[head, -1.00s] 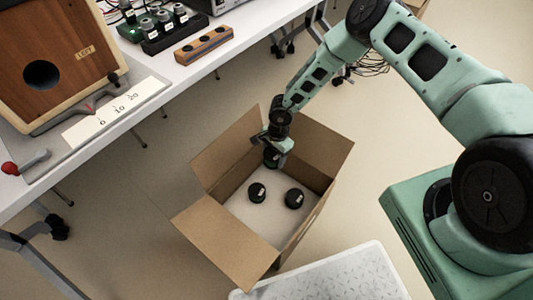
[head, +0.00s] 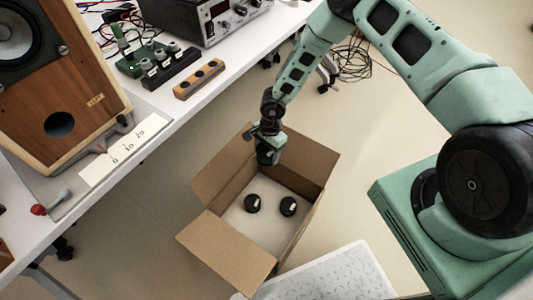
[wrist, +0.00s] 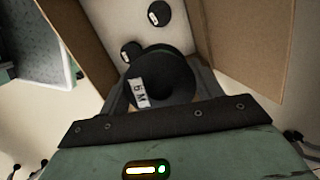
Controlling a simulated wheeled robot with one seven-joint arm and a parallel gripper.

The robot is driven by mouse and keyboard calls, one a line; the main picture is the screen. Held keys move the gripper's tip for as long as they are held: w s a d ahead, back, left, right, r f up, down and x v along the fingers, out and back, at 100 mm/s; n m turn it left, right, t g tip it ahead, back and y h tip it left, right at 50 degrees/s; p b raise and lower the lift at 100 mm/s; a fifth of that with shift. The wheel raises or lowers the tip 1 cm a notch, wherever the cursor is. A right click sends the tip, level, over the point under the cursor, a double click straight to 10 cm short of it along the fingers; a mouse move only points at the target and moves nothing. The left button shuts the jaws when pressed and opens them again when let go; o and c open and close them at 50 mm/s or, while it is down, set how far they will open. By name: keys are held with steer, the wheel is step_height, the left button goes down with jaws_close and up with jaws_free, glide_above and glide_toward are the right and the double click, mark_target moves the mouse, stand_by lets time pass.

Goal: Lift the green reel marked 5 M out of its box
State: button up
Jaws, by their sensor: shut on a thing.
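My gripper (head: 267,150) is shut on a dark reel (wrist: 172,78) with a white label reading 5 M in the wrist view. The reel looks almost black there; green is hard to make out. In the head view, the gripper and reel hang over the far part of the open cardboard box (head: 216,233), raised above its floor. Two other dark reels with small white labels, a left one (head: 252,203) and a right one (head: 288,206), stand on the pale box floor. They also show beyond the held reel in the wrist view.
The box flaps stand open around the gripper. A white workbench (head: 150,137) on the left bears a wooden speaker (head: 85,112), a wooden block with holes (head: 199,79) and a grey instrument (head: 207,22). A pale patterned surface (head: 330,275) lies near the front.

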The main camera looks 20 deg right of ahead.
step_height(320, 180, up, 6)
steer(key=p, duration=0.3)
steer(key=shift+r, duration=0.25)
